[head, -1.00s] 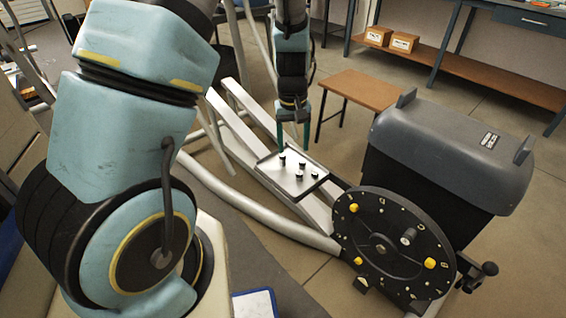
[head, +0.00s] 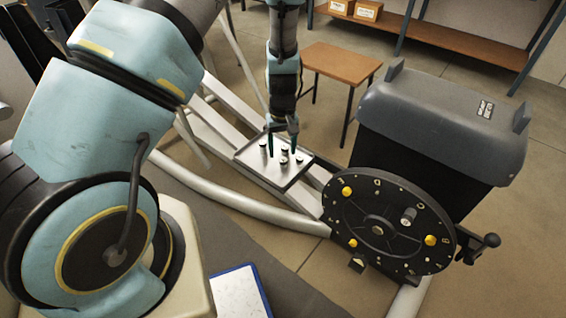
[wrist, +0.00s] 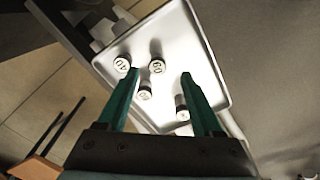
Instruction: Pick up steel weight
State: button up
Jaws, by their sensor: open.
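Several small cylindrical weights with pale, marked tops and dark sides stand on a metal tray (head: 275,178). In the wrist view, two weights, one at the left (wrist: 122,64) and one in the middle (wrist: 157,66), stand near the tips. Another weight (wrist: 144,92) and one by the right finger (wrist: 182,112) stand closer to the palm. I cannot tell which one is the steel weight. My gripper (head: 282,148) points down over the tray with its green fingers apart and nothing held between them. The wrist view also shows the tray's rim (wrist: 212,58).
A large black disc (head: 385,228) with yellow knobs and a grey-topped housing (head: 440,115) stand right of the tray. A pale curved tube (head: 235,203) runs in front. A small brown table (head: 340,62) is behind. A blue-edged clipboard (head: 238,292) lies at lower front.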

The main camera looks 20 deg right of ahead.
aim_at(283, 160)
jog(key=f, duration=0.4)
jog(key=shift+w+d+f, duration=0.1)
jog(key=shift+d+f, duration=0.1)
jog(key=shift+f, duration=0.05)
grip_shut()
dwell(0.5)
